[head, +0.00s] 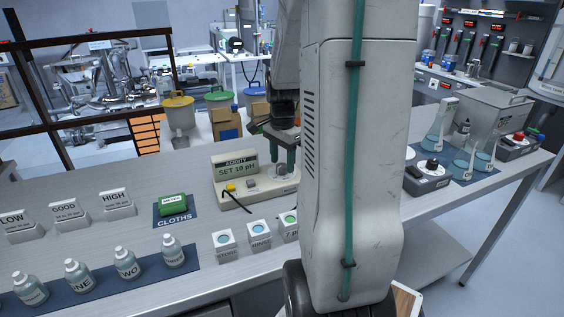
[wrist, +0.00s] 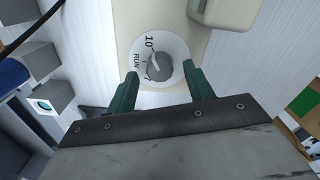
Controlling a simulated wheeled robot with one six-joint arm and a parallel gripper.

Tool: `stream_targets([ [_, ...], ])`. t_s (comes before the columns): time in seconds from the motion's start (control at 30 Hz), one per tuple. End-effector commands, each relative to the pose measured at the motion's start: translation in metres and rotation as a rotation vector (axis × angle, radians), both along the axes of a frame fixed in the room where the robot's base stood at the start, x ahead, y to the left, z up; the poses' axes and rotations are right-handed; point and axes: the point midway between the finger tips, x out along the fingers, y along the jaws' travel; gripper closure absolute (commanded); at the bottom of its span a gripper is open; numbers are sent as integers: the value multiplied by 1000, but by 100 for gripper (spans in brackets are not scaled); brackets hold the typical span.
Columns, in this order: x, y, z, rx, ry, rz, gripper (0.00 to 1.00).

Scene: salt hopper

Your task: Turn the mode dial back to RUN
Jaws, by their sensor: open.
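The mode dial (wrist: 158,65) is a round grey knob on a white plate marked 10, RUN and 7. It sits on the right of the beige pH meter (head: 230,190), whose screen reads "ACIDITY SET 10 pH". The knob's pointer direction is not clear to me. My gripper (wrist: 160,74) is open, with one green finger on each side of the dial. The fingertips reach the plate's edge in the picture, and I cannot tell their height above it. In the head view my gripper (head: 284,158) points down at the dial, and my arm hides the area to the right.
Three small cups, one partly hidden, stand in front of the meter, including the RINSE cup (head: 259,235). A green cloth pack (head: 172,205) lies to the left, with several bottles (head: 127,263) on a blue mat. A second dial device (head: 429,177) stands at right.

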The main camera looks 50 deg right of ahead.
Motion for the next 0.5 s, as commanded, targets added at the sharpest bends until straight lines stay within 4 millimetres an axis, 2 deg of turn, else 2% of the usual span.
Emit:
stream_targets([
  [0.13,0,0,-10,0,0,1,48],
  [0.4,0,0,-11,-1,-1,1,48],
  [0.5,0,0,-11,-1,-1,2,76],
])
